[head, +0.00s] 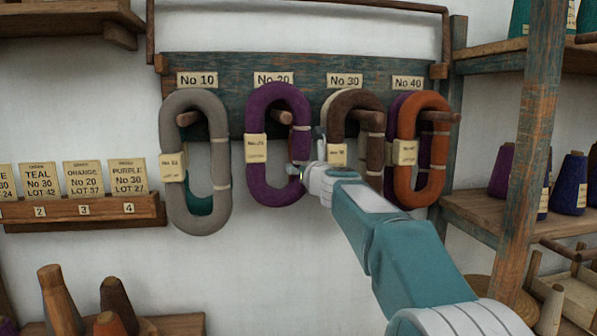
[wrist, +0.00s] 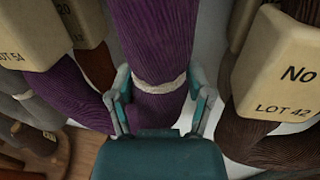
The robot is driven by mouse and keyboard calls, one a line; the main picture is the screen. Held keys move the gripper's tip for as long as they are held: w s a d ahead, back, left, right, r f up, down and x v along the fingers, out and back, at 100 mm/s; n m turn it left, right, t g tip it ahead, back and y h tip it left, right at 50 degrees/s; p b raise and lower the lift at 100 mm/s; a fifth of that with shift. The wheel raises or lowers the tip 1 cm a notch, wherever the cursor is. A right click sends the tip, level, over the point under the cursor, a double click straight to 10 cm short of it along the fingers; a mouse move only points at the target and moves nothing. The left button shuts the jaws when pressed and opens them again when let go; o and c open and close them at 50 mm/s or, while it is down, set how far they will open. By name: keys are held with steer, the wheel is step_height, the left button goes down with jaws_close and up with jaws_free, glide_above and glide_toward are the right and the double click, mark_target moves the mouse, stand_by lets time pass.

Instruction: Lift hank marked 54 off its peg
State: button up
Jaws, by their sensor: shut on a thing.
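The purple hank (head: 262,185) hangs in a loop around the peg (head: 282,118) below the No 20 sign. Its paper label sits on its left strand. In the wrist view a label (wrist: 22,45) on the left, beside the purple yarn, reads "OT 54" with its first letter cut off. My gripper (head: 298,168) is at the lower part of the hank's right strand. In the wrist view its fingers (wrist: 160,95) are shut on the purple hank (wrist: 158,40), one on each side of the strand by a white tie.
A brown hank (head: 357,104) hangs close on the right; its label (wrist: 285,75) reads LOT 42. An orange hank (head: 404,180) hangs farther right, a grey hank (head: 178,205) on the left. Shelves with cones (head: 568,190) stand at right, a card rack (head: 90,213) at left.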

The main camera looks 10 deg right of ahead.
mark_target(306, 144)
steer(key=shift+r, duration=2.95)
steer(key=s, duration=1.9)
steer(key=shift+s, duration=0.35)
